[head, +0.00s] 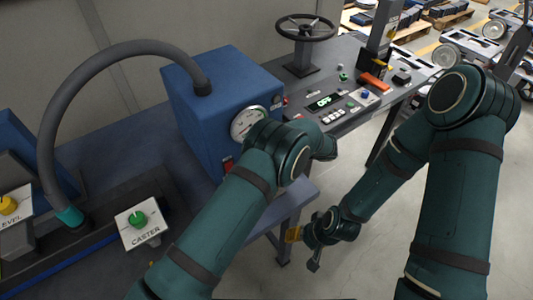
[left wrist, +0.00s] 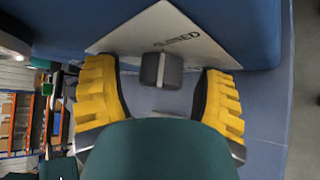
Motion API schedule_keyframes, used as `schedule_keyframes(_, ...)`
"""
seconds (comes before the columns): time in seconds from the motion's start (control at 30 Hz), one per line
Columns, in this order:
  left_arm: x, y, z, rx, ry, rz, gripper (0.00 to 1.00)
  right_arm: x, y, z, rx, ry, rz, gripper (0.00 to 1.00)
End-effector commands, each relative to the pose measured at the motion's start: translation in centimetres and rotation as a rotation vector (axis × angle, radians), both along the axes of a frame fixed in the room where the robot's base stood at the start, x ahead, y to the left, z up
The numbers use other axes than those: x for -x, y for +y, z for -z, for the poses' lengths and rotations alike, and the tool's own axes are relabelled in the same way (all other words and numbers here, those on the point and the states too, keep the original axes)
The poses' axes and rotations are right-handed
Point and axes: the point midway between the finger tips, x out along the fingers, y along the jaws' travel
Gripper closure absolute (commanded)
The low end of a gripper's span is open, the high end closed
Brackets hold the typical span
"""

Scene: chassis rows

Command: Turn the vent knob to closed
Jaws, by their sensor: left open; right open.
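The vent knob (left wrist: 161,70) is a dark grey knob with a pale stripe. It stands on a white plate (left wrist: 190,40) with partly readable lettering ending in "SED". In the left wrist view my left gripper (left wrist: 160,88) is open, with one yellow finger on each side of the knob and a gap on both sides. The stripe runs roughly up and down in that view. In the head view the knob and left gripper are hidden behind my left arm, by the blue box (head: 205,115). My right gripper (head: 304,248) is open and empty, low beside the bench.
A grey hose (head: 105,55) arches into the top of the blue box, which has a round gauge (head: 247,122). A green caster knob (head: 138,218) sits at left. A handwheel (head: 305,27) and a control panel (head: 335,105) are farther back.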

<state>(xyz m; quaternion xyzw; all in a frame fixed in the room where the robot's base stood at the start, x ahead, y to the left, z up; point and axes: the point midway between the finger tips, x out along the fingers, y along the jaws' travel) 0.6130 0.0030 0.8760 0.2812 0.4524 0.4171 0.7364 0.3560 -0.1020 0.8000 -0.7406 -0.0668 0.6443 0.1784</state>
Motion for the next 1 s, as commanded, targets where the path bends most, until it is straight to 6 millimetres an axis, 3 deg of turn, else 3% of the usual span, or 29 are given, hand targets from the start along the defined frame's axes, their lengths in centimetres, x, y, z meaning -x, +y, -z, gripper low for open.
schedule_keyframes(0.17, 0.5, -1.8, -0.8, 0.002, -0.001, 0.003, 0.3, 0.0, 0.0, 0.0, 0.0, 0.0, 0.0, 0.42)
schedule_keyframes(0.6, 2.5, -8.9, -4.4, 0.001, -0.001, 0.001, 0.3, 0.0, 0.0, 0.0, 0.0, 0.0, 0.0, 0.42)
schedule_keyframes(1.0, 2.9, -10.3, -5.1, 0.0, 0.001, 0.0, 0.3, 0.0, 0.0, 0.0, 0.0, 0.0, 0.0, 0.42)
